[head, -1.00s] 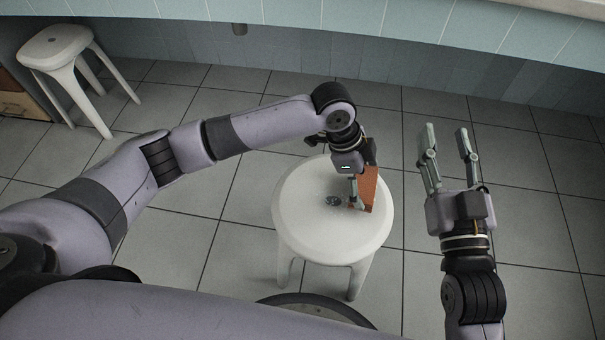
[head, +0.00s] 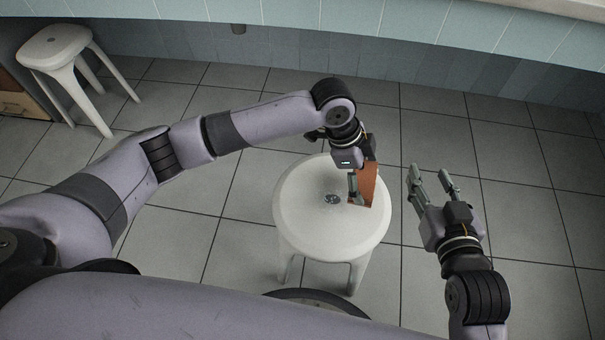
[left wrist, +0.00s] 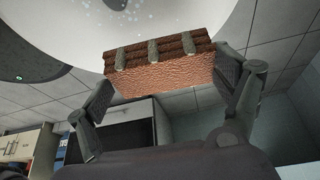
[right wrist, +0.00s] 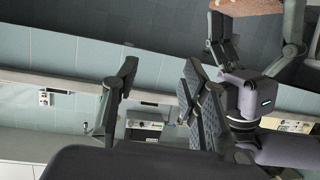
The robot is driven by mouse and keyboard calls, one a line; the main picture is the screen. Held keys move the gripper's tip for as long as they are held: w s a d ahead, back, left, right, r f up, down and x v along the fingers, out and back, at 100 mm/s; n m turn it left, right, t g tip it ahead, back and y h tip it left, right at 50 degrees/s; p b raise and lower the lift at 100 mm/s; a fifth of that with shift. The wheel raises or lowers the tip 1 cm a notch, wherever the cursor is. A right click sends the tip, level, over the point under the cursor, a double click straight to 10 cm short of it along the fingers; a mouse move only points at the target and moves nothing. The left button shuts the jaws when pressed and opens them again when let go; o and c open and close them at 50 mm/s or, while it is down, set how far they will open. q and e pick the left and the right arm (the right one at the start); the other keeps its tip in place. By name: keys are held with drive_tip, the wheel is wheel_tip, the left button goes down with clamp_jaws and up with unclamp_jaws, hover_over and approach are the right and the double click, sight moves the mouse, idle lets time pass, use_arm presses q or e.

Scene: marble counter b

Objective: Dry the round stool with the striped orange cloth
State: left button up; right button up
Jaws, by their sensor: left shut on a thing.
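The white round stool (head: 300,220) stands on the tiled floor, with a dark mark in the middle of its seat. My left gripper (head: 360,192) is shut on the striped orange cloth (head: 368,187), a thick block-like bundle at the right part of the seat. In the left wrist view the cloth (left wrist: 160,80) spans the fingers, its brown and grey striped side towards the seat (left wrist: 195,15). Small droplets show on the seat there. Whether the cloth touches the seat is unclear. My right gripper (head: 428,175) is open and empty, right of the stool.
A second white stool (head: 55,45) stands at the far left against the wall, near a wooden box (head: 18,104). The teal tiled counter front (head: 400,25) closes off the back. The floor right of my right gripper is clear.

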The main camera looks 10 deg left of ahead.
use_arm(q)
drive_tip(key=shift+r+p, duration=0.9)
drive_tip(key=shift+p, duration=0.1)
drive_tip(key=shift+r+p, duration=0.5)
drive_tip(key=shift+p, duration=0.15)
drive_tip(key=shift+r+p, duration=0.45)
drive_tip(key=shift+p, duration=0.1)
use_arm(e)
drive_tip(key=s+d+f+g+h, duration=0.1)
drive_tip(key=s+d+f+g, duration=0.1)
drive_tip(key=s+f+g, duration=0.3)
drive_tip(key=s+d+f+g+h, duration=0.1)
drive_tip(key=s+d+f+g, duration=0.2)
drive_tip(key=s, duration=0.7)
drive_tip(key=shift+s+f+m+g+h, duration=0.4)
drive_tip(key=shift+f+g, duration=0.65)
drive_tip(key=shift+g, duration=0.15)
drive_tip(key=shift+d, duration=0.1)
